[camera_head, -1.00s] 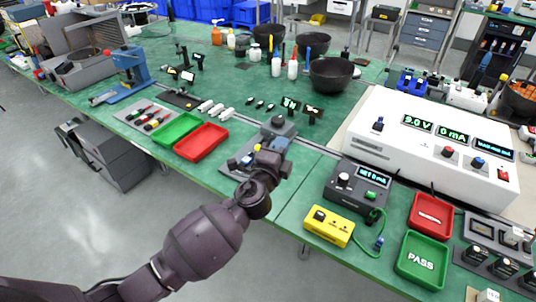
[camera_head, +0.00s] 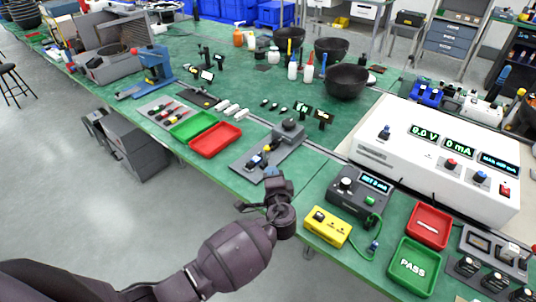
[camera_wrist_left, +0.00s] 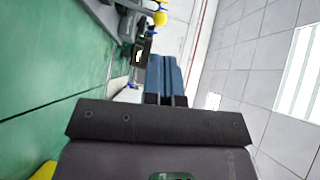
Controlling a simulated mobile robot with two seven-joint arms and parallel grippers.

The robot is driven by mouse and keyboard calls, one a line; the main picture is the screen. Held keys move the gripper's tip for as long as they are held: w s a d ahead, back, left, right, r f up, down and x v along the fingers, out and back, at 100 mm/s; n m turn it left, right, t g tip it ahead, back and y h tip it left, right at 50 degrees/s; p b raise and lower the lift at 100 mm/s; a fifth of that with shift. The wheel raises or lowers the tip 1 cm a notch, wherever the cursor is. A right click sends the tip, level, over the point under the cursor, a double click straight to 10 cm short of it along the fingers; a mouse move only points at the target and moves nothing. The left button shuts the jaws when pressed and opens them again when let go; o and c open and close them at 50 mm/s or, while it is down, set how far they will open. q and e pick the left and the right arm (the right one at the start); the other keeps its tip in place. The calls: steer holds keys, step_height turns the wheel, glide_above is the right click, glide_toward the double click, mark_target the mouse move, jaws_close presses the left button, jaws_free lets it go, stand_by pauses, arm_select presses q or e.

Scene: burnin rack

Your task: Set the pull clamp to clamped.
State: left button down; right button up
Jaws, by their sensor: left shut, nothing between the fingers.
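A grey fixture (camera_head: 289,141) stands near the front edge of the green table, with a dark round knob on top. Small blue, yellow and dark parts (camera_head: 258,160) sit at its near left end; I take these to include the pull clamp, but its lever position is too small to tell. My left gripper (camera_head: 271,172) is just in front of the fixture, at the table edge, apart from it. In the left wrist view its blue fingers (camera_wrist_left: 165,75) are together and empty. A yellow knob (camera_wrist_left: 160,18) and part of the fixture show beyond them. My right gripper is out of view.
Red (camera_head: 216,139) and green (camera_head: 193,125) trays lie left of the fixture. A yellow box (camera_head: 327,226) and a dark meter unit (camera_head: 359,191) stand to the right. A white power supply (camera_head: 440,160) is behind them. Floor is open in front of the table.

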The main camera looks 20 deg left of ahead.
mark_target(267, 150)
arm_select(q)
steer(key=x, duration=0.7)
steer(key=shift+x, duration=0.75)
steer(key=shift+w, duration=0.1)
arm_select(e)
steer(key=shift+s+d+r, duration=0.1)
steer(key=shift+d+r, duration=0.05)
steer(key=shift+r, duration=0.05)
arm_select(q)
steer(key=shift+w+a, duration=0.1)
steer(key=shift+w, duration=0.05)
